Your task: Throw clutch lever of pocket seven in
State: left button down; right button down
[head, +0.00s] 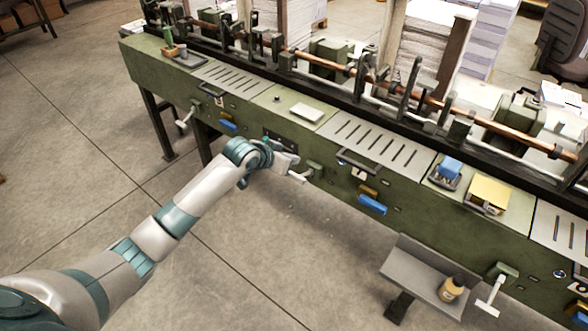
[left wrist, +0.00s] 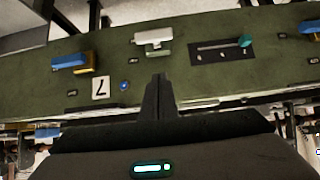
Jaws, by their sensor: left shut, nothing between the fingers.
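A white T-shaped lever (head: 297,176) sticks out from a small bracket (head: 314,168) on the machine's green front. It also shows in the left wrist view (left wrist: 153,40), close to a white card with an upside-down 7 (left wrist: 101,88). My left gripper (head: 288,160) is just above and behind the lever in the head view. In the left wrist view its fingers (left wrist: 158,85) are together and empty, with the lever a little beyond their tips. I cannot tell whether they touch it. A dark slotted plate with a teal knob (left wrist: 243,40) sits beside the lever. My right gripper is out of view.
A blue handle (head: 372,204) with a yellow block is right of the lever. Similar white levers stand at the left (head: 187,116) and right (head: 493,292). A grey tray (head: 420,262) with a jar juts out at lower right. The floor in front is clear.

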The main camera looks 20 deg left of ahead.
aim_at(295, 177)
pick_arm(q)
jog(key=x, duration=0.3)
jog(key=shift+w+d+f+p, duration=0.15)
jog(key=shift+w+f+p, duration=0.1)
jog(key=shift+p, duration=0.1)
jog(key=f, duration=0.1)
jog(key=s+f+p, duration=0.1)
jog(key=shift+a+f, duration=0.25)
jog(key=shift+f, duration=0.1)
jog(key=shift+s+f+p, duration=0.25)
jog(key=shift+f+p, duration=0.05)
jog(key=shift+f, duration=0.25)
